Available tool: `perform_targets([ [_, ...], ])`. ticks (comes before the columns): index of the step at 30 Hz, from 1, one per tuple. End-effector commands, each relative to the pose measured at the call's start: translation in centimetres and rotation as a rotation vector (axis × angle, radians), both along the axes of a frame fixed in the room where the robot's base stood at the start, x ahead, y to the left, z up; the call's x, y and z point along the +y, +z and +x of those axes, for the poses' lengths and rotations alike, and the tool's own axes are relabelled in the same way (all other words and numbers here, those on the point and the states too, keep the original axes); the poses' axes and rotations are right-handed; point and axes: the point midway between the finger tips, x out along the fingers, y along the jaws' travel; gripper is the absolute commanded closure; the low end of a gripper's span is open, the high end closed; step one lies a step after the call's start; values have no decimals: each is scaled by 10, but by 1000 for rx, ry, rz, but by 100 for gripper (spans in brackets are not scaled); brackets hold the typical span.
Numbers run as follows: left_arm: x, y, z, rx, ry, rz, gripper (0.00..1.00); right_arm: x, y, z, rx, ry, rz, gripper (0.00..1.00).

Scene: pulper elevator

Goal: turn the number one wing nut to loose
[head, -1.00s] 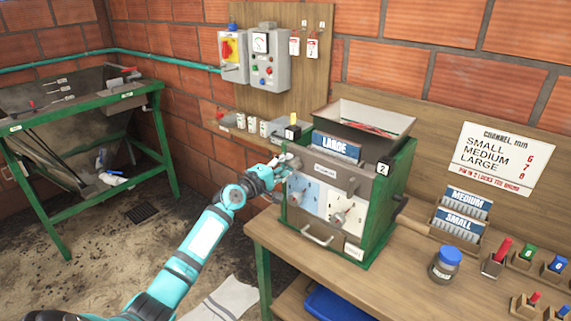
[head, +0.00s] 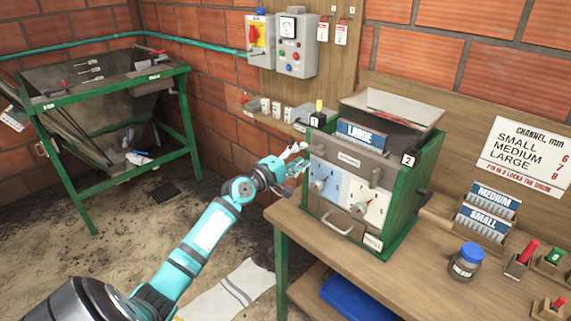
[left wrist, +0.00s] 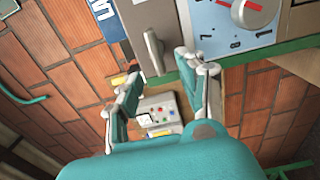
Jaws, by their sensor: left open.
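The pulper (head: 424,178) is a green-sided machine on the bench, with a LARGE plate (head: 361,134) and a tag 2 (head: 408,160) at its right. My left gripper (head: 302,157) is open and empty at the front's upper left corner. In the left wrist view a grey wing nut (left wrist: 153,50) stands just beyond and between the open fingertips (left wrist: 160,68), apart from them. In the head view the gripper hides this nut. A second wing nut (head: 376,177) shows at the right of the front. My right gripper is out of view.
Below the nuts are two dials, the left one (head: 318,185) on a blue face, and a drawer handle (head: 337,224). The bench (head: 300,235) also holds MEDIUM and SMALL plates (head: 487,215) and a blue-lidded jar (head: 467,262). A switch box (head: 295,45) hangs behind.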

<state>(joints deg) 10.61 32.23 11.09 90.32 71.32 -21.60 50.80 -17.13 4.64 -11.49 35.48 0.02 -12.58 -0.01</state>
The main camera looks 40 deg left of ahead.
Motion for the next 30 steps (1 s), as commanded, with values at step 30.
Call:
perform_targets([
  [30,6,1,-76,-1,1,1,60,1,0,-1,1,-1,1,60],
])
